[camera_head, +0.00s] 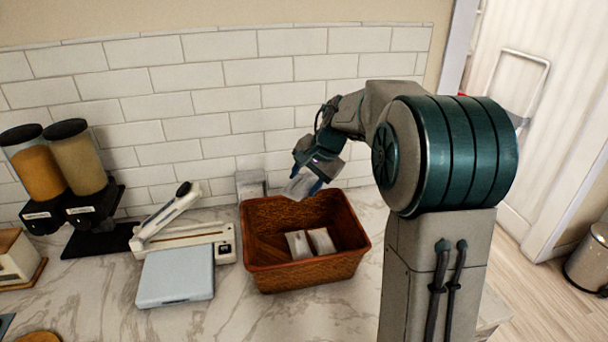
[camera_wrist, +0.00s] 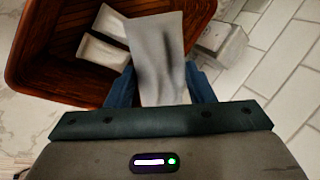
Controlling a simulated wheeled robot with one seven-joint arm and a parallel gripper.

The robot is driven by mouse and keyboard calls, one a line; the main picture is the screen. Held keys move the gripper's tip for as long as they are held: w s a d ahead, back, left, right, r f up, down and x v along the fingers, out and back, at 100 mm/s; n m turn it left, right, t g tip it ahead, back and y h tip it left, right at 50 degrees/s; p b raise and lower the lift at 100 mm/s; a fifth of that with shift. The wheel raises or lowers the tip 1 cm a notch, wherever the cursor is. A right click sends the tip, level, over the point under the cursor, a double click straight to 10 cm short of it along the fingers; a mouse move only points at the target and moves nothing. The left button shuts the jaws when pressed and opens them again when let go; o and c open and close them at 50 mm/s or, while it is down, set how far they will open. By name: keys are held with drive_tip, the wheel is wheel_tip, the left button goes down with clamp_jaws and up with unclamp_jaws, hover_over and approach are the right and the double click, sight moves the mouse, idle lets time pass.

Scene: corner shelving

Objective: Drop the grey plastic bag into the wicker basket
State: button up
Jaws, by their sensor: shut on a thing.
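My gripper (camera_head: 312,180) is shut on the grey plastic bag (camera_head: 300,184) and holds it above the back part of the wicker basket. In the wrist view the grey plastic bag (camera_wrist: 158,58) sits between the two blue fingers of my gripper (camera_wrist: 160,88). The brown wicker basket (camera_head: 305,274) stands on the marble counter. Its inside and rim show at upper left in the wrist view (camera_wrist: 50,101). Two pale bags (camera_head: 298,245) lie inside the basket; they also show in the wrist view (camera_wrist: 102,52).
A sealer with a raised arm (camera_head: 185,236) and a pale blue flat scale (camera_head: 176,275) stand left of the basket. Two dispensers (camera_head: 60,170) stand farther left. A small grey box (camera_head: 250,184) is behind the basket, near the tiled wall (camera_head: 230,100).

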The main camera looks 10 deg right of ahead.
drive_tip(key=shift+s+f+b, duration=0.1)
drive_tip(key=shift+f+b, duration=2.05)
drive_tip(key=shift+f, duration=0.6)
drive_tip(key=o, duration=1)
drive_tip(key=b+v, duration=0.1)
drive_tip(key=v, duration=1.3)
